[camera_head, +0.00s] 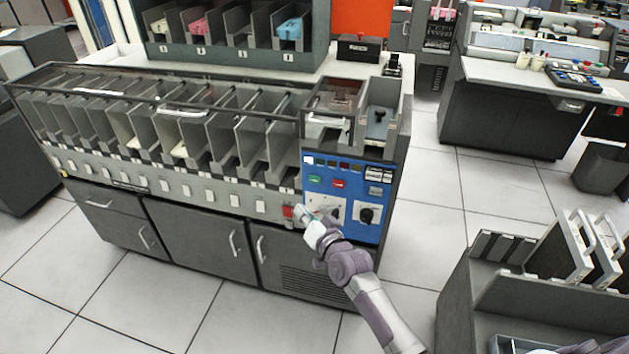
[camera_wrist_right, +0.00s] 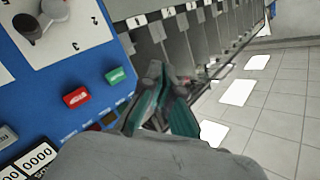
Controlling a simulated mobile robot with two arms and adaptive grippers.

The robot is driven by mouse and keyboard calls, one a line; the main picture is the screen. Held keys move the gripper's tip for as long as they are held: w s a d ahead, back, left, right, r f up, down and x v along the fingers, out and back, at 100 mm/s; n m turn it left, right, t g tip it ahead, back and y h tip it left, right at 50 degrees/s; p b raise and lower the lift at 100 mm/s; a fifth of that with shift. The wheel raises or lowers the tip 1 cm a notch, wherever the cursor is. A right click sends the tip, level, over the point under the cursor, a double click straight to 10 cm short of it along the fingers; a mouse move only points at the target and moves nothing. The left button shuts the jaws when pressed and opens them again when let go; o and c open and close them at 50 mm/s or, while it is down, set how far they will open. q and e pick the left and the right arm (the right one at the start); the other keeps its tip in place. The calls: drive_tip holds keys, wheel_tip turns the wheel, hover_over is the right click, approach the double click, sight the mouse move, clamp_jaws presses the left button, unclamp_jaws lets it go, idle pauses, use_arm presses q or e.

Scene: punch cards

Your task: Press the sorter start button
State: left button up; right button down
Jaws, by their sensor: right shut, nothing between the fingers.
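The card sorter (camera_head: 160,180) has a blue control panel (camera_head: 322,166) at its right end. A green button (camera_head: 315,181) sits left of a red button (camera_head: 339,184) on it. The green button (camera_wrist_right: 115,75) and red button (camera_wrist_right: 75,97) also show in the right wrist view; their labels are too small to read. My right gripper (camera_head: 304,216) is shut and empty, in front of the panel's lower left edge, below the green button. In the wrist view its teal fingers (camera_wrist_right: 166,92) are beside the green button, apart from it. My left gripper is not in view.
A dial (camera_head: 367,214) on a white plate is low on the panel. A dark rack with white-edged panels (camera_head: 500,268) stands at lower right. The tiled floor between is clear.

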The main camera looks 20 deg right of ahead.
sight(315, 179)
drive_tip(key=shift+w+d+b, duration=0.8)
drive_tip(key=shift+w+b, duration=0.2)
drive_tip(key=shift+w, duration=0.2)
drive_tip(key=shift+w+d+b, duration=0.85)
drive_tip(key=shift+w+b, duration=0.2)
drive_tip(key=shift+w, duration=0.15)
drive_tip(key=shift+w+d+b, duration=0.8)
drive_tip(key=shift+w+b, duration=0.2)
drive_tip(key=shift+w, duration=0.2)
drive_tip(key=shift+w+d, duration=0.1)
drive_tip(key=shift+w+d, duration=0.2)
drive_tip(key=shift+w, duration=0.05)
